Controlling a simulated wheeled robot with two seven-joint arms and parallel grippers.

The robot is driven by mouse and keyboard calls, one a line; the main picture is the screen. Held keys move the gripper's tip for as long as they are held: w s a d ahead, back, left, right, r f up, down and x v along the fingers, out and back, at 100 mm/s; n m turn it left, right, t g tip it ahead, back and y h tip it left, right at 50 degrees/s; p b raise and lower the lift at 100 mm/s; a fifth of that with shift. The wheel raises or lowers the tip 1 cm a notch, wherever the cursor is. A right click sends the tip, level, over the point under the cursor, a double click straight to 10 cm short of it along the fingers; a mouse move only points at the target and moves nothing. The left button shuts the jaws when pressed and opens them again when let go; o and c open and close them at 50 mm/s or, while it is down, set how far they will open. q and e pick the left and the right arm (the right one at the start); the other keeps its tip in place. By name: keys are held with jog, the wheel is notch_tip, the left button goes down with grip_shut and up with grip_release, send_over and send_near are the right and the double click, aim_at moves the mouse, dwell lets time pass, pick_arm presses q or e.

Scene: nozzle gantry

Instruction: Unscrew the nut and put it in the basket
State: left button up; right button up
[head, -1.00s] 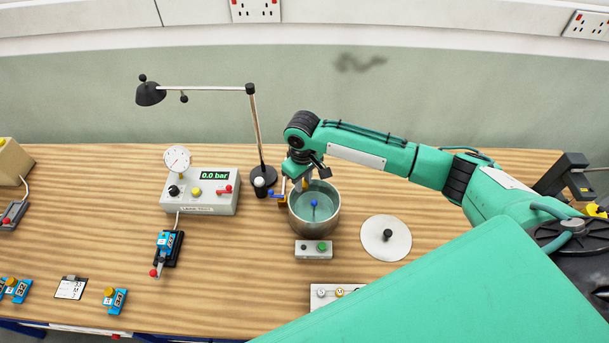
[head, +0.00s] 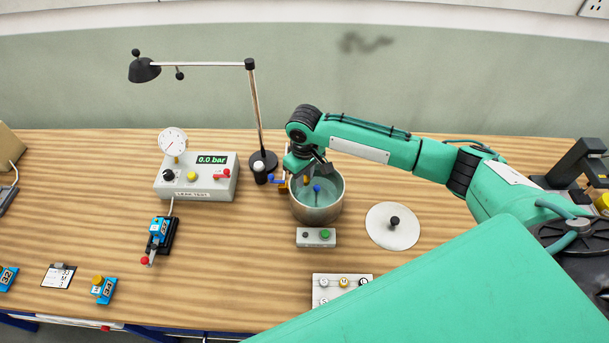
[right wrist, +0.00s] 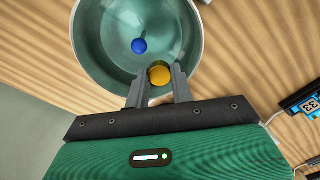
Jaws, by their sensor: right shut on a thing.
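My right gripper (head: 307,178) reaches in from the right and points down over the back left of a round metal bowl (head: 331,208). It is shut on a small gold round piece, which looks like the nut; this shows best between the fingertips in the right wrist view (right wrist: 159,73). The bowl (right wrist: 190,62) holds clear teal liquid, and a blue ball (right wrist: 139,46) stands in it, apart from the gold piece. I cannot tell if the gold piece touches the liquid. No basket can be clearly made out; the ball may be part of one. My left gripper is out of view.
A grey leak test box (head: 197,178) reads 0.0 bar. A blue unit (head: 158,229) sits in a black holder before it. A lamp (head: 263,168) stands close left of the bowl. A switch box (head: 316,237) is in front, and a round lid (head: 393,226) lies right.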

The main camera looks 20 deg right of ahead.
jog(key=o, duration=1)
jog(key=shift+r, duration=0.6)
jog(key=shift+r+b, duration=1.9)
jog(key=shift+r, duration=4.45)
